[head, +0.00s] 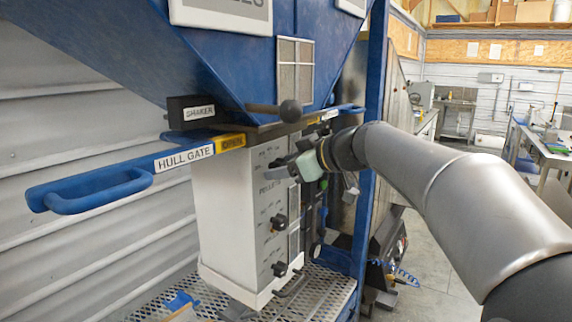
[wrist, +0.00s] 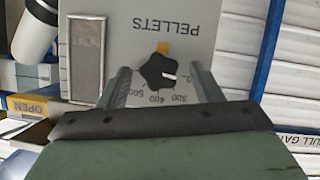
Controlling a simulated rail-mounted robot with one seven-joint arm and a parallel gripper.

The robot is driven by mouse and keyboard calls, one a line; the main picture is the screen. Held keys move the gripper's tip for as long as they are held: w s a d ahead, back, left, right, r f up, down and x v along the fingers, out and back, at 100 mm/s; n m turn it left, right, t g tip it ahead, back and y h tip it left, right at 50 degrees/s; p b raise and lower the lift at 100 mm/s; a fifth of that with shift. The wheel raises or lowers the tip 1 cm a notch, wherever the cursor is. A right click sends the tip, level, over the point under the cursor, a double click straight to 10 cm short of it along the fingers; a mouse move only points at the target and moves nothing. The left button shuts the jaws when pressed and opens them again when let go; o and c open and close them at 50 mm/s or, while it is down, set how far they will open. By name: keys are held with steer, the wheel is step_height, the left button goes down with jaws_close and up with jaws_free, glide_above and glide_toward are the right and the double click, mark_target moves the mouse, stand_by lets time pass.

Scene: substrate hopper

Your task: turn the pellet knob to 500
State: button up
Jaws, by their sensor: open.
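The black lobed pellet knob (wrist: 158,72) sits on a pale panel (wrist: 120,35) in the wrist view, below the upside-down word PELLETS. A white mark on the knob points right, towards a partly hidden number. The numbers 300, 400 and 500 run along the knob's lower side. My gripper (wrist: 161,70) is open, with one finger on each side of the knob and visible gaps between. In the head view my gripper (head: 284,170) is at the upper front of the white box (head: 225,215) and appears to hide the knob.
Two other black knobs (head: 280,222) (head: 279,269) sit lower on the same panel. The blue hull gate handle (head: 100,192) juts out at the left. A lever with a dark ball (head: 290,111) is above my gripper. A grey window strip (wrist: 86,60) lies left of the knob in the wrist view.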

steer(key=c, duration=1)
steer(key=m+g+y, duration=0.1)
steer(key=m+y, duration=0.1)
steer(key=m, duration=0.4)
steer(key=m+g+y, duration=0.2)
steer(key=m+y, duration=0.1)
steer(key=m, duration=0.3)
steer(key=w+f+m+g+y, duration=0.1)
steer(key=m+y, duration=0.2)
steer(key=m, duration=0.3)
steer(key=shift+d+f+g, duration=0.1)
steer(key=shift+d+g, duration=0.2)
steer(key=shift+d, duration=0.05)
steer(key=shift+m, duration=0.3)
